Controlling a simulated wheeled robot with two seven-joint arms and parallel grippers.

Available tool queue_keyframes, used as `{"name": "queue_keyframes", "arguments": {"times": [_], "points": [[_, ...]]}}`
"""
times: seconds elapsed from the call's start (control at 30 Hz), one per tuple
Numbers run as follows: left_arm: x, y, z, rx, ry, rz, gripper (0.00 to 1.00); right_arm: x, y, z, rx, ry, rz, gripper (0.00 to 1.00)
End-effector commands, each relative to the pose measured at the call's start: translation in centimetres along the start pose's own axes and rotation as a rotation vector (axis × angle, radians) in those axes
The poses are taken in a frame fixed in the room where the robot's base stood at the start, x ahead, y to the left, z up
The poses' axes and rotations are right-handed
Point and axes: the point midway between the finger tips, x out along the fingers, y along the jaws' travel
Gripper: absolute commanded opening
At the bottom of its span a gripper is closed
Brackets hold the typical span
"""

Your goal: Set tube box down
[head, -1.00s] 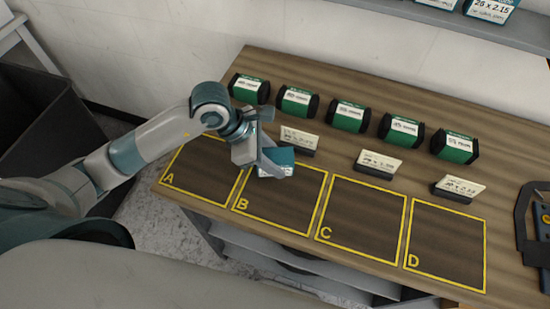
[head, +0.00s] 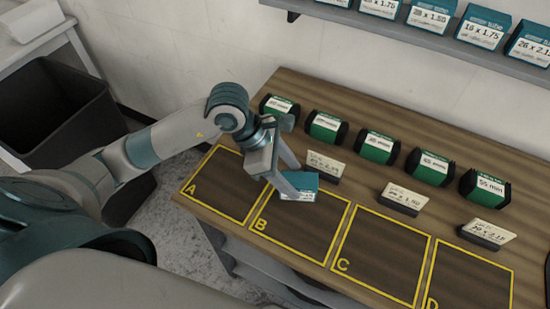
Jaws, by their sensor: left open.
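The tube box (head: 302,186), teal with a white label, rests on the wooden bench at the top edge of the yellow square marked B (head: 299,226). My left gripper (head: 289,182) is open, with its fingers at the box. Its fingers hide part of the box, so I cannot tell whether they still touch it. My right gripper is not in view.
Squares A (head: 219,184), C (head: 380,256) and D (head: 468,284) are bare. Label cards (head: 325,166) stand behind the squares, close to the box. Several green-and-black rolls (head: 326,127) line the back. A shelf (head: 440,42) holds more tube boxes.

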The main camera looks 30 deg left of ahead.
Motion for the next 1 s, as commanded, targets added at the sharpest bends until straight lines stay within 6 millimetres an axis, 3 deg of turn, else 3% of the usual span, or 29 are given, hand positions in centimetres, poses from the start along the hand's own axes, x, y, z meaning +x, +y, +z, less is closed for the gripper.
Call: {"name": "queue_keyframes", "arguments": {"times": [0.2, 0.43, 1.0], "points": [[-4.0, 0.1, -0.1, 0.003, -0.001, 0.005, 0.54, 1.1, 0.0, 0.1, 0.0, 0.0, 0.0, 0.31], [-7.0, 0.1, 0.0, 0.001, 0.0, 0.003, 0.54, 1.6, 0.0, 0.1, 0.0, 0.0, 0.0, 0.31], [-7.9, -0.1, 0.0, -0.001, 0.0, -0.001, 0.54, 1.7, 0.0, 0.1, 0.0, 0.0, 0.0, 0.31]]}}
